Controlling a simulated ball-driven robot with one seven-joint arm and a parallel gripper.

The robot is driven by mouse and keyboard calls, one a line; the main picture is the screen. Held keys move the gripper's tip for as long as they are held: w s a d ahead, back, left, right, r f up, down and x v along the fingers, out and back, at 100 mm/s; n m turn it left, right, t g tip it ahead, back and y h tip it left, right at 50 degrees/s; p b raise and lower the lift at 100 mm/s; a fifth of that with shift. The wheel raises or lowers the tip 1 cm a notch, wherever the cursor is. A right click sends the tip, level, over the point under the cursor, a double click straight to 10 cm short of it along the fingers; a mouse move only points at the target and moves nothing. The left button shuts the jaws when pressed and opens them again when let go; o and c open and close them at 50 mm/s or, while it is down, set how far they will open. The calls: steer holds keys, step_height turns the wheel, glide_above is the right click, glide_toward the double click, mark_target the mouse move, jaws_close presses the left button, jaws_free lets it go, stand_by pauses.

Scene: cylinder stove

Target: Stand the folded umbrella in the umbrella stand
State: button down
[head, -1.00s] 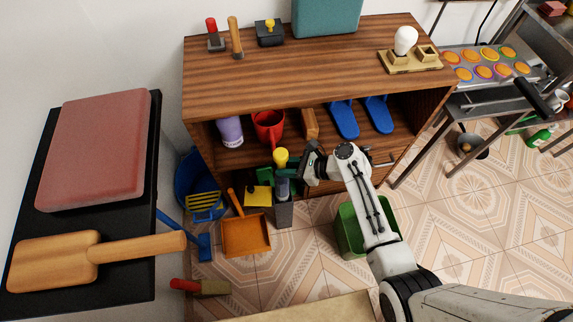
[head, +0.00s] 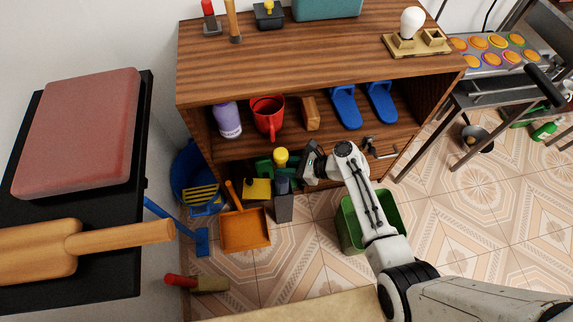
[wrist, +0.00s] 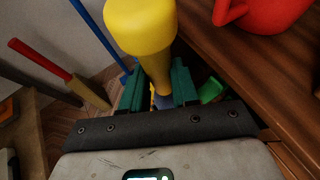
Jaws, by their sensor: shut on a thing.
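The folded umbrella has a yellow handle (head: 281,157) and a short blue-grey body (head: 282,185) below it. My gripper (head: 279,167) has green fingers and is shut on the umbrella just under the handle. The umbrella is held upright. The grey umbrella stand (head: 284,209) is a narrow box on the floor, directly below it. The body's lower end meets the stand's top in the picture; how deep it reaches inside is hidden. In the wrist view the yellow handle (wrist: 140,28) fills the space between and above the fingers, and the stand is hidden.
The wooden shelf (head: 300,65) stands close behind, holding a red mug (head: 268,114) and blue slippers. A green bin (head: 352,228) is at right. Tiled floor in front is partly clear.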

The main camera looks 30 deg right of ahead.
steer(key=c, duration=0.8)
jaws_free()
steer(key=p+v, duration=0.2)
steer(key=v, duration=0.8)
steer(key=shift+s+d+r+p, duration=0.2)
steer(key=shift+s+d+p, duration=0.05)
steer(key=shift+s+p, duration=0.05)
